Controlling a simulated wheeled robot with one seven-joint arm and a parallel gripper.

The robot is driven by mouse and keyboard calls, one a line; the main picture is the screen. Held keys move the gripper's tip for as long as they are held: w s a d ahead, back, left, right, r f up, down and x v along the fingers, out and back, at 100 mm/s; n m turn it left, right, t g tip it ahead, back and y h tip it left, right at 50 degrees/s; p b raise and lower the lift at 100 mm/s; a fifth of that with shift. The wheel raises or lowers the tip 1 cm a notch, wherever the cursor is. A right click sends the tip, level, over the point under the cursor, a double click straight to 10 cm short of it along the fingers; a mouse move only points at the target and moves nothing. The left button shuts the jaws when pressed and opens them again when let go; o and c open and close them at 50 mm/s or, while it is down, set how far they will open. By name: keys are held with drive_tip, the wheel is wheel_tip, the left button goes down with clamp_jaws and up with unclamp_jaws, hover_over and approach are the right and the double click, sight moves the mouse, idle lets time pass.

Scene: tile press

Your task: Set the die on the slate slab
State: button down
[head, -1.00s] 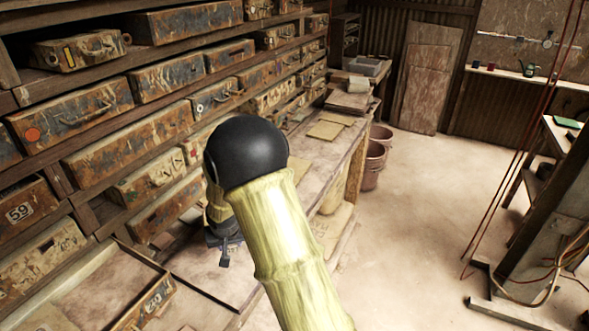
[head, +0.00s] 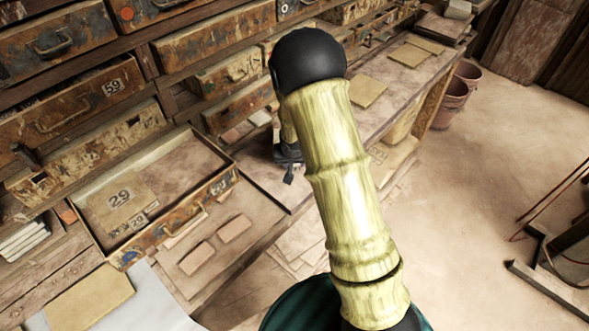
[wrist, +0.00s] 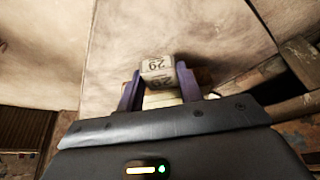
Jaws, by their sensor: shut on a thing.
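In the head view my gripper (head: 288,172) is mostly hidden behind my arm, over the bench, and the die cannot be made out there. No slab is clearly recognisable as slate. A flat pale grey sheet (head: 150,305) lies at the lower left, and I cannot tell if it is the slab.
An open drawer (head: 212,192) with a card marked 29 (head: 122,200) stands left of my gripper. Two pinkish tiles (head: 197,258) lie in front of it. A shelf of worn drawers (head: 215,35) runs behind. Open floor (head: 490,160) is at the right.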

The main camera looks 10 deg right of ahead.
drive_tip(key=shift+f+p, duration=0.3)
drive_tip(key=shift+f, duration=1.7)
drive_tip(key=c, duration=0.9)
unclamp_jaws()
drive_tip(key=b+v, duration=0.2)
drive_tip(key=v, duration=1)
